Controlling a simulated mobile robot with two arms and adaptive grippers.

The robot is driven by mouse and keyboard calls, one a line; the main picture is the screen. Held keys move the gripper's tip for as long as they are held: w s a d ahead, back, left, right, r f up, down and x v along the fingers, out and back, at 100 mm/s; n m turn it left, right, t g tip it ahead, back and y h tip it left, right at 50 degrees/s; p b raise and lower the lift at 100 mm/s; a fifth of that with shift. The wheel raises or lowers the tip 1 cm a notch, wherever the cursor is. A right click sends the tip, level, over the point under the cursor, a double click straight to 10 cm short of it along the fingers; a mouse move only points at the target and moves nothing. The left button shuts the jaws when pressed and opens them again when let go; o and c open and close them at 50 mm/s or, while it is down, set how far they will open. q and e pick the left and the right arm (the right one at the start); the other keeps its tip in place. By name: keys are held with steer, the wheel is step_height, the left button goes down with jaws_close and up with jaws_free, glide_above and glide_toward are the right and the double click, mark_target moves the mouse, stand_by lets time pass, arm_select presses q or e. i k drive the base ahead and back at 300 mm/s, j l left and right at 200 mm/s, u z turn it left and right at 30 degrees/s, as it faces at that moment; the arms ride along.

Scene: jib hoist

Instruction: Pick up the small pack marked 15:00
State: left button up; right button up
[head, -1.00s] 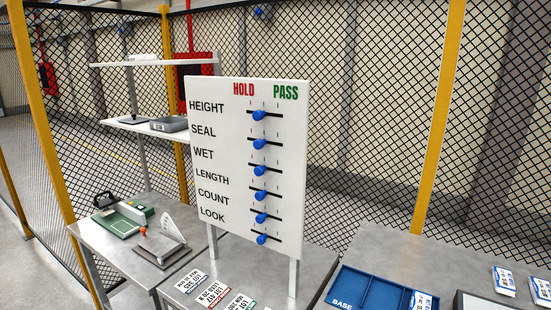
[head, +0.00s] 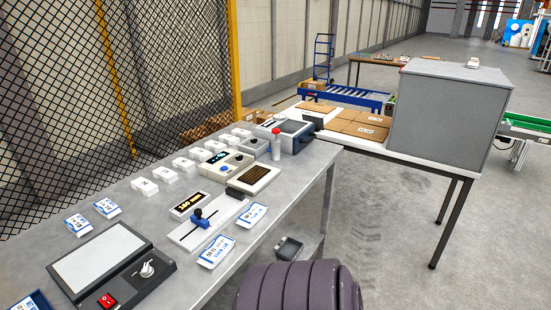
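Several small white and blue packs lie on the grey metal bench (head: 150,240). One pack (head: 216,251) and another pack (head: 252,215) lie near its front edge, beside the length gauge. Two more packs, a left one (head: 78,224) and a right one (head: 107,208), lie towards the back left. A further pack (head: 32,302) is cut off at the bottom left. The print is too small for me to tell which one is marked 15:00. Neither of my grippers is in view.
A light panel (head: 100,257) with a dial and red switch, a slide gauge (head: 205,222) and a row of small white boxes (head: 184,164) occupy the bench. A grey cabinet (head: 450,110) stands on the table beyond. Mesh fencing (head: 60,110) runs behind. The floor right is open.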

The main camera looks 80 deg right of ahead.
mark_target(249, 218)
steer(key=z, duration=2.35)
